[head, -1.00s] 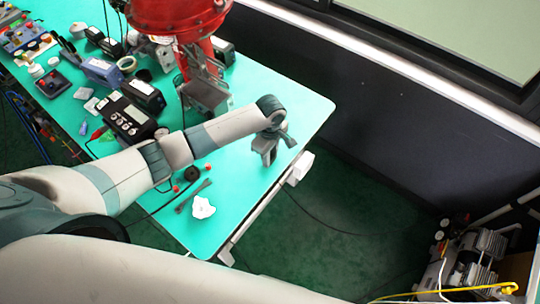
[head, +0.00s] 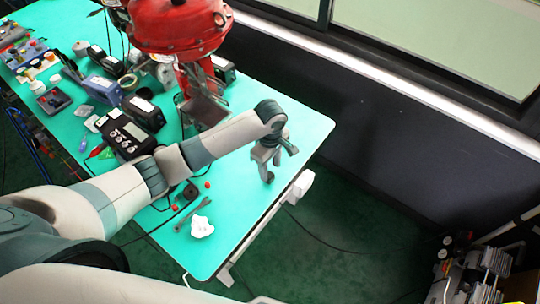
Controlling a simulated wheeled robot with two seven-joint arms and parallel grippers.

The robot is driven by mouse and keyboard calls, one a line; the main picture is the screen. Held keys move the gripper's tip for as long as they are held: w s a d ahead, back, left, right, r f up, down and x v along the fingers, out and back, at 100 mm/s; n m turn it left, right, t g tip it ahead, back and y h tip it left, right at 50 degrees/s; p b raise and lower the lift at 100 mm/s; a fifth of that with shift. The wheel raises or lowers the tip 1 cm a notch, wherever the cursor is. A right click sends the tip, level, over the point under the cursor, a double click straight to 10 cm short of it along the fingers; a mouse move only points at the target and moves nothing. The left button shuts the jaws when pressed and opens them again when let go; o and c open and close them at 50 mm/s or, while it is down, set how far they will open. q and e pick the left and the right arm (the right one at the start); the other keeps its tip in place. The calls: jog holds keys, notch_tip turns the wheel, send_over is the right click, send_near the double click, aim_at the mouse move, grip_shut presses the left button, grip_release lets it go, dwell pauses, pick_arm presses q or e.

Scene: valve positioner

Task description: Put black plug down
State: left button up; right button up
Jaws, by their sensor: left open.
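My left gripper (head: 266,164) is at the right part of the green table (head: 232,218), pointing down close to the top. Its jaws are open. I make out no plug between its fingers, though the fingertips are small and partly dark. A small dark round piece (head: 190,190), possibly the black plug, lies on the table left of the gripper, apart from it. My right gripper is out of view.
A wrench (head: 190,214), a white lump (head: 202,227) and a small red cap (head: 207,184) lie near the front edge. A red valve actuator (head: 180,25) stands behind my arm. A black device (head: 128,135) is at left. The table's right corner is clear.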

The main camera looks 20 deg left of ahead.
aim_at(270, 175)
pick_arm(q)
notch_tip(270, 175, up, 7)
jog(key=b, duration=0.1)
jog(key=shift+r, duration=0.15)
dwell(0.5)
